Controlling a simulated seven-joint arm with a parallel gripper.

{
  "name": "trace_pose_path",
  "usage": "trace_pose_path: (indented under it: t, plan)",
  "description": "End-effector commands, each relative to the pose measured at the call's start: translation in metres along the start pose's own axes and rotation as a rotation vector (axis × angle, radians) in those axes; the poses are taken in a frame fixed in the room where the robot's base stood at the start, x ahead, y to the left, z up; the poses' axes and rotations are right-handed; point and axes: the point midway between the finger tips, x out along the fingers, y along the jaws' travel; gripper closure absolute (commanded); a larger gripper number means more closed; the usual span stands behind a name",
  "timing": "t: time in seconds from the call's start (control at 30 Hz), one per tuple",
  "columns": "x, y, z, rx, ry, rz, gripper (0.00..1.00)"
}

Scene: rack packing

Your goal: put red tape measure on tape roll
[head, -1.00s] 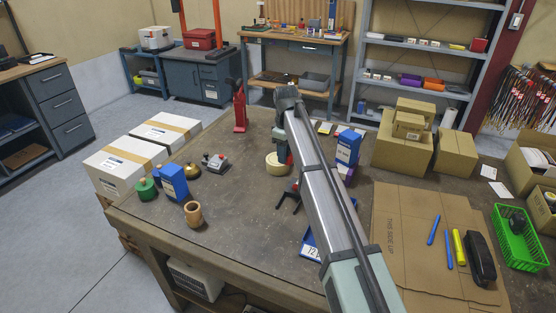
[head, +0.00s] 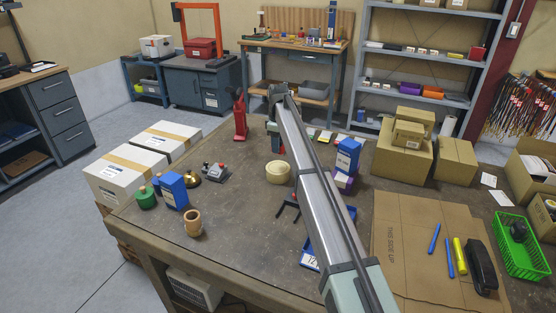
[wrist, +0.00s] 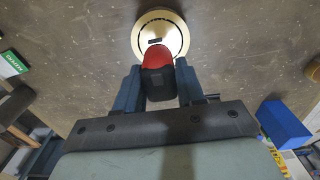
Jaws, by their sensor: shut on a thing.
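The red tape measure (wrist: 156,56), red at one end and black at the other, is between the fingers of my gripper (wrist: 159,72) in the wrist view. My gripper is shut on it. The tape roll (wrist: 160,22) is a pale cream disc just beyond; the red end overlaps its near edge in this view. I cannot tell whether they touch or how high the tape measure is. In the head view the tape roll (head: 278,172) lies flat on the bench, left of my arm.
A blue box (head: 348,155) stands right of my arm, and a blue tray (head: 310,259) lies nearer. A wooden cup (head: 193,223), a grey-and-red device (head: 214,173) and a red stand (head: 240,118) are on the left part of the bench. Bare bench surrounds the tape roll's left side.

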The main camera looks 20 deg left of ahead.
Motion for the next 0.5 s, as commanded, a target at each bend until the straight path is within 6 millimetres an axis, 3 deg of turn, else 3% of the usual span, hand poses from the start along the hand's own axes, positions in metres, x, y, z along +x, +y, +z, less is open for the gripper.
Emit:
trace_pose_path:
  t: [0.1, 0.5]
  plan:
    - [0.019, -0.001, 0.001, 0.000, -0.001, -0.001, 0.98]
    - [0.057, -0.001, 0.000, 0.001, -0.001, -0.001, 0.98]
